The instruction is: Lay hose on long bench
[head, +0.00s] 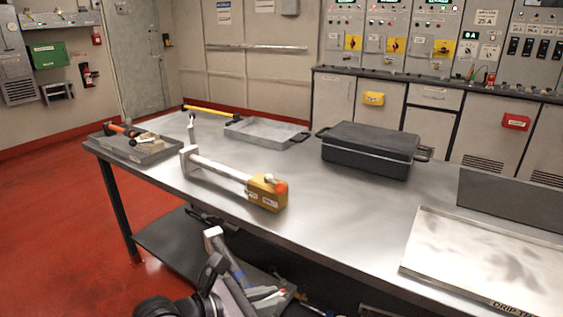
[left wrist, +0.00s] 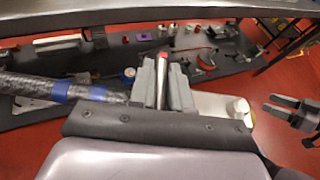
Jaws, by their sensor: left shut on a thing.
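The hose (head: 234,268) is dark and braided with a blue band and shows near the bottom of the head view. Its pale end piece (head: 212,233) points up and left. My left gripper (head: 268,294) is shut on it, beside and below the near edge of the long steel bench (head: 330,215). In the left wrist view the hose (left wrist: 75,93) runs in from the left to the closed fingers (left wrist: 162,82). The rest of the hose is out of view or hidden. My right gripper (left wrist: 278,107) shows at the right of the left wrist view, with a gap between its fingers and nothing in it.
On the bench are a yellow-headed tool (head: 266,192), a black case (head: 369,149), a grey tray (head: 264,132), a tray with tools (head: 140,148) and a drip tray (head: 470,262). The bench top between the yellow-headed tool and drip tray is bare. A lower shelf (head: 165,243) holds items.

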